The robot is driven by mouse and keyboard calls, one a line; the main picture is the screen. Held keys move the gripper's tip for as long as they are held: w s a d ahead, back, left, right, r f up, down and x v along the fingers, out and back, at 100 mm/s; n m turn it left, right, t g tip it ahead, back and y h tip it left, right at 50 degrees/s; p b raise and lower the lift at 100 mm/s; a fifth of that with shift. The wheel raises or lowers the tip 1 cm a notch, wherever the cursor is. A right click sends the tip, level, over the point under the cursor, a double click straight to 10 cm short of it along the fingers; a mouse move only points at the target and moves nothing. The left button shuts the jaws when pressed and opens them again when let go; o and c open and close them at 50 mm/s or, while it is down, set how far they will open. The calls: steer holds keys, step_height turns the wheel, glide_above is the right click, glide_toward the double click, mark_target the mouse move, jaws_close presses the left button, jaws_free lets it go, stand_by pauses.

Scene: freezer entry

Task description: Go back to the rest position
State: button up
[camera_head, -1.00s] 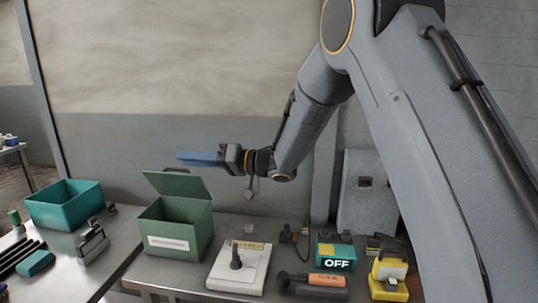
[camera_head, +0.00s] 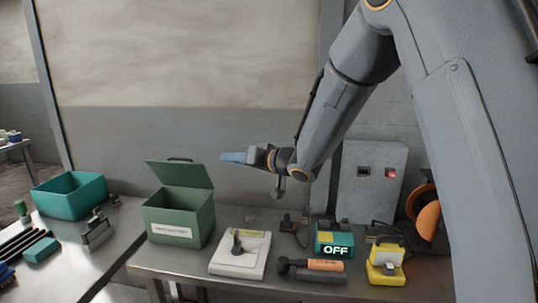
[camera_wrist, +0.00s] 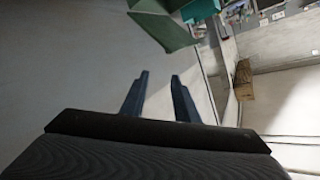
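My gripper (camera_head: 232,157) is in the air above the bench, to the right of the raised lid of the green box (camera_head: 180,222). In the wrist view my gripper (camera_wrist: 158,76) shows two blue fingers standing apart with nothing between them. It touches nothing that I can see. My arm reaches in from the upper right of the head view.
On the metal bench (camera_head: 200,283) stand a white switch plate (camera_head: 232,262), a teal device reading OFF (camera_head: 334,240), an orange-and-black handheld tool (camera_head: 325,265) and a yellow device (camera_head: 386,262). A teal bin (camera_head: 70,200) is at left. A grey wall box (camera_head: 370,190) stands behind.

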steer(key=s+d+f+m+t+h+b, duration=0.1)
steer(key=d+f+h, duration=0.25)
steer(key=d, duration=0.35)
steer(key=d+f+m+h+b, duration=0.1)
steer(key=d+f+h, duration=0.25)
steer(key=d, duration=0.35)
steer(key=s+d+f+m+g+h+b, duration=0.2)
steer(key=s+d+f+g+h+b, duration=0.15)
steer(key=s+d+f, duration=0.65)
steer(key=s+d+f+g+h+b, duration=0.1)
steer(key=s+d+f+g, duration=0.1)
steer(key=s, duration=0.8)
steer(key=s+d+f+g, duration=0.3)
steer(key=s+f+g, duration=0.1)
steer(key=s, duration=0.6)
steer(key=shift+d+f+h+b, duration=0.35)
steer(key=shift+f, duration=0.05)
